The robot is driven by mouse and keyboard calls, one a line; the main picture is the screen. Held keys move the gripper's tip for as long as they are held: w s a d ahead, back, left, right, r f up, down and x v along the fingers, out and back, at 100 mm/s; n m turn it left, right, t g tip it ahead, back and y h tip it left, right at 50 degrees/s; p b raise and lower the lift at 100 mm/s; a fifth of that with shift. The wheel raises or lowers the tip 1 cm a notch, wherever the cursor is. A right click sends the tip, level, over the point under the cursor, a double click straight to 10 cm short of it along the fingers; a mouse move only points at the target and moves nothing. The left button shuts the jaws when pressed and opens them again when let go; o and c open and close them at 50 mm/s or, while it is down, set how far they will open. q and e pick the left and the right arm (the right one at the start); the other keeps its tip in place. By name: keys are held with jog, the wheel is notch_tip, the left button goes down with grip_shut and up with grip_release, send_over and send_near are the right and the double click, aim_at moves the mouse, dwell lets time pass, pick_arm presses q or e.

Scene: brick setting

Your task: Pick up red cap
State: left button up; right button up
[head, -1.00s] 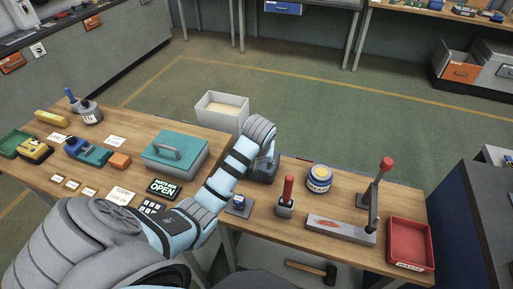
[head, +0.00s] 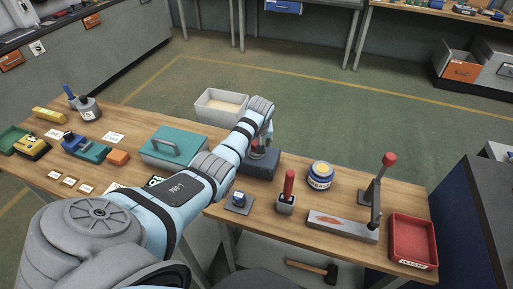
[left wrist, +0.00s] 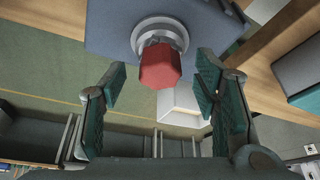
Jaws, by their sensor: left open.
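The red cap (left wrist: 160,68) shows in the left wrist view as a faceted red piece on a round grey collar (left wrist: 160,34). The collar sits on a dark blue-grey block (left wrist: 110,25). In the head view this block (head: 262,167) stands near the back edge of the bench, and my gripper mostly hides the cap. My left gripper (left wrist: 163,78) is open, with one finger on each side of the cap in the picture. Gaps show between cap and fingers. In the head view the left gripper (head: 265,138) is just above the block. My right gripper is not in view.
Right of the block are a round blue-and-white tin (head: 320,175), a red-handled stamp (head: 287,190), a lever tool (head: 375,190) and a red tray (head: 413,243). Left are a teal case (head: 172,145) and a grey pot (head: 88,110). A white bin (head: 215,115) stands behind the bench.

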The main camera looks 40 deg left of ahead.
pick_arm(q)
grip_shut()
dwell(0.3)
